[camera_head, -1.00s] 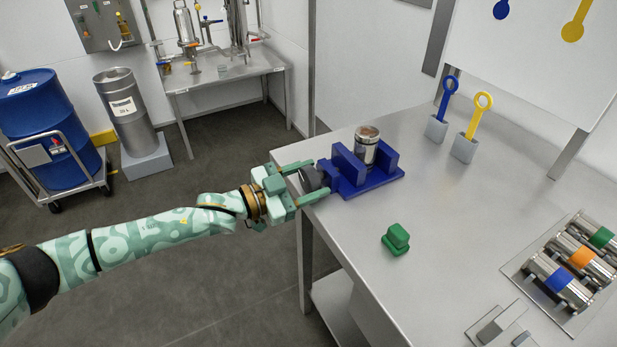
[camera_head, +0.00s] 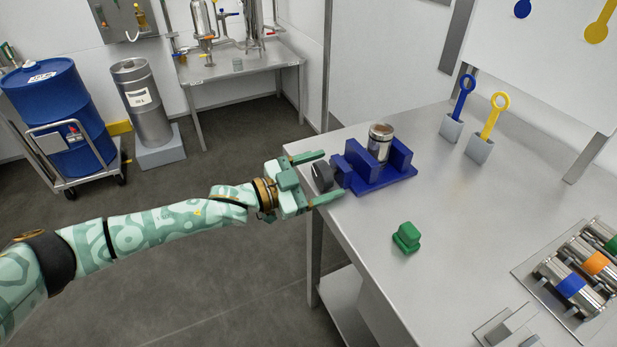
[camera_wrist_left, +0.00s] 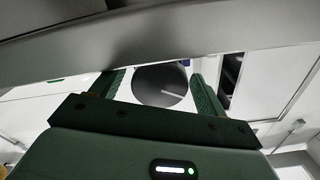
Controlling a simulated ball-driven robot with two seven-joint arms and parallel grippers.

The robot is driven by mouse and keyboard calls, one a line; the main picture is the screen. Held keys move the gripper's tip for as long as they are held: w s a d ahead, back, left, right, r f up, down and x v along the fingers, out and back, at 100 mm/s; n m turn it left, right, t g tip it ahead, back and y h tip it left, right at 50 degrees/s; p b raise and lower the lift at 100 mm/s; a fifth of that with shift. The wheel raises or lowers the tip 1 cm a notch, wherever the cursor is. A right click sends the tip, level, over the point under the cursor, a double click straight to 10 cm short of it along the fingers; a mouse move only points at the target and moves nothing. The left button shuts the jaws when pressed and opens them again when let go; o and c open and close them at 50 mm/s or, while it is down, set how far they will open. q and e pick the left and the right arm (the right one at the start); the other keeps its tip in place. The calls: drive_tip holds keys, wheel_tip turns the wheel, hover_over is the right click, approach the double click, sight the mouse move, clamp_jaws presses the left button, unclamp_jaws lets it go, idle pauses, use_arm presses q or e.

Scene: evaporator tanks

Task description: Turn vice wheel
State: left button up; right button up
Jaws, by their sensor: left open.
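The blue vice (camera_head: 370,182) stands near the left edge of the steel table. A metal canister (camera_head: 380,143) sits upright between its jaws. The dark round vice wheel (camera_head: 321,177) is on the vice's left side, at the table edge. My left gripper (camera_head: 324,178) is open, with one finger on the far side of the wheel and one on the near side. In the left wrist view the wheel (camera_wrist_left: 160,85) shows between the two spread fingers. I cannot tell whether the fingers touch it. My right gripper is not in view.
A green block (camera_head: 407,238) lies on the steel table (camera_head: 465,225) in front of the vice. Blue (camera_head: 463,97) and yellow (camera_head: 493,115) ring-handled tools stand in holders behind. A rack of banded metal cylinders (camera_head: 572,287) is at the right. The table's middle is clear.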

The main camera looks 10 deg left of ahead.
use_arm(q)
drive_tip(key=p+v, duration=0.3)
drive_tip(key=v, duration=1.3)
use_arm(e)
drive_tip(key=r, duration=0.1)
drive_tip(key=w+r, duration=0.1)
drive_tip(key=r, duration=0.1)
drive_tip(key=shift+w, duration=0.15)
use_arm(q)
drive_tip(key=shift+s+a, duration=0.1)
drive_tip(key=shift+a, duration=0.05)
